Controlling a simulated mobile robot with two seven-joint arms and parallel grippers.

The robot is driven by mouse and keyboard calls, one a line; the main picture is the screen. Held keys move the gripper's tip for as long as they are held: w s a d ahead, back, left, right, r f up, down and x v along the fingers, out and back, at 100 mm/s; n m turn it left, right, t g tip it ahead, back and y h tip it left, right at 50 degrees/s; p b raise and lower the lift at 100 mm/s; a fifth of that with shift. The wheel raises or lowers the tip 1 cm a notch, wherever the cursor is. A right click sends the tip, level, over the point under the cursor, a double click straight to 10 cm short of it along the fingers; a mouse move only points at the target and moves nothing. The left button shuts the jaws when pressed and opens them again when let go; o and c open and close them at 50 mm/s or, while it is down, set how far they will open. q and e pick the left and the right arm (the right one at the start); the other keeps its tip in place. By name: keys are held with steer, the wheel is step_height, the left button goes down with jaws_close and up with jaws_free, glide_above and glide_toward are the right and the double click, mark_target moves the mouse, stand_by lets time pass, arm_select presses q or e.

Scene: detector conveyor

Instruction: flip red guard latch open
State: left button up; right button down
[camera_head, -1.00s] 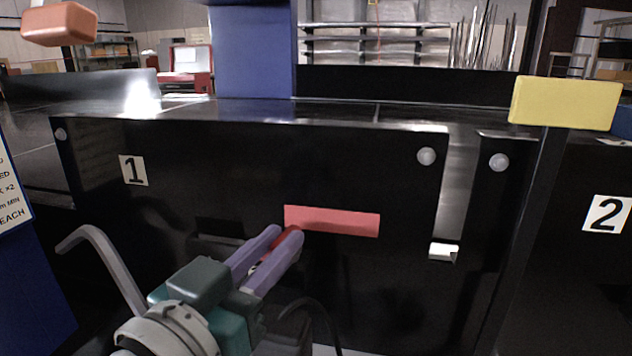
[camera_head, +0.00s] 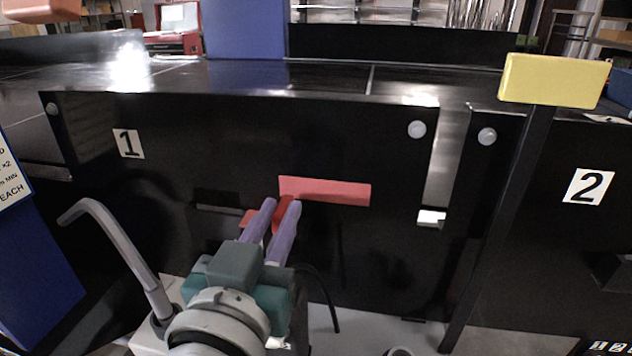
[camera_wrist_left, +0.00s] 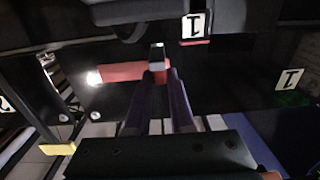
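A long red bar (camera_head: 325,191) lies level on the black front panel (camera_head: 330,130) marked 1. It also shows in the left wrist view (camera_wrist_left: 121,72), with a small grey-and-red block (camera_wrist_left: 157,62) at its right end. A darker red part (camera_head: 283,211) shows between the fingers of my left gripper (camera_head: 281,205), just below the bar's left end. The fingers stand slightly apart on either side of it, and whether they press on it cannot be told. Which red part is the latch is unclear. My right gripper is not in view.
A yellow block (camera_head: 555,79) tops a dark post at the right, before the panel marked 2 (camera_head: 587,186). A blue column (camera_head: 245,29) rises behind the panel. A dark cable (camera_head: 325,290) hangs below the gripper.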

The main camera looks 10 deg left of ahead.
arm_select(q)
steer(key=shift+o, duration=0.8)
steer(key=s+b, duration=0.1)
steer(key=s, duration=0.9)
steer(key=shift+w, duration=0.1)
